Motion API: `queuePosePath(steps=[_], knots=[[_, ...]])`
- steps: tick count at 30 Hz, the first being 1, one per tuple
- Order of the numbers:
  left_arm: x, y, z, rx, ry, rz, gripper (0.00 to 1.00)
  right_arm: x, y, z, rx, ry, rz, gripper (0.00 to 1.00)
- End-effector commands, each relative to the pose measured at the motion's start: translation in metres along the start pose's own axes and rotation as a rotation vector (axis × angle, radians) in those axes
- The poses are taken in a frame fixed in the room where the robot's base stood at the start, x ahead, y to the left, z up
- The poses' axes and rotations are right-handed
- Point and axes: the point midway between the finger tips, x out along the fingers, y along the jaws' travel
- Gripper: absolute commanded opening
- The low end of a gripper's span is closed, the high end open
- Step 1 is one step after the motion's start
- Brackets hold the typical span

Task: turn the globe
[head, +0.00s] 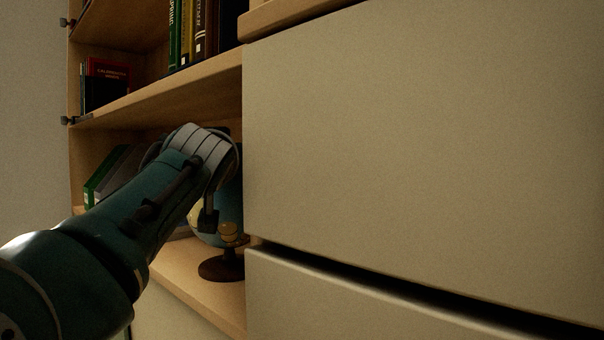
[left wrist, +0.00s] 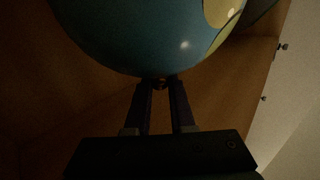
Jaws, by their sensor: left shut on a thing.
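The globe (head: 231,205), blue with pale yellow land on a dark brown round foot (head: 222,267), stands on the lower shelf near the cabinet side. My left arm reaches in from the left and covers part of it. My left gripper (head: 209,216) is at the globe. In the left wrist view the blue globe (left wrist: 150,40) fills the upper part, and my left gripper (left wrist: 161,83) has its fingertips close together at the globe's edge, with a small brown part between them. My right gripper is not in view.
The lower shelf (head: 195,285) also holds leaning books (head: 105,180) at the left. The shelf board above (head: 165,95) and a large pale drawer front (head: 420,130) bound the space. Upright books (head: 190,35) stand on the shelf above.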

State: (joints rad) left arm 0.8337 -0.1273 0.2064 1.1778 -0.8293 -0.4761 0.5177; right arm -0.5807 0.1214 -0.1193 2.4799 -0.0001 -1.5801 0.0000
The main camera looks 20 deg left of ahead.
Motion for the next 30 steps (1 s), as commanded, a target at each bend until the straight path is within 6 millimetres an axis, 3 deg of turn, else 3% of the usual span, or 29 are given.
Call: queuePosePath(steps=[14, 15, 21, 30], knots=[[0.0022, 0.0011, -0.0008, 0.0, 0.001, -0.002, 0.0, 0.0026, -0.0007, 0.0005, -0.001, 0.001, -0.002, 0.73], [0.0022, 0.001, -0.0008, 0.0, 0.001, -0.002, 0.26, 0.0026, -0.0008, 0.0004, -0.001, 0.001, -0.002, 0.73], [0.0023, 0.0004, -0.0006, 0.0, 0.001, -0.003, 0.49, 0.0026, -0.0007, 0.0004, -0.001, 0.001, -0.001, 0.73], [0.0025, -0.0008, -0.0007, 0.0, 0.0, -0.004, 0.49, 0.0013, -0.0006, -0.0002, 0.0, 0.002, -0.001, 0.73]])
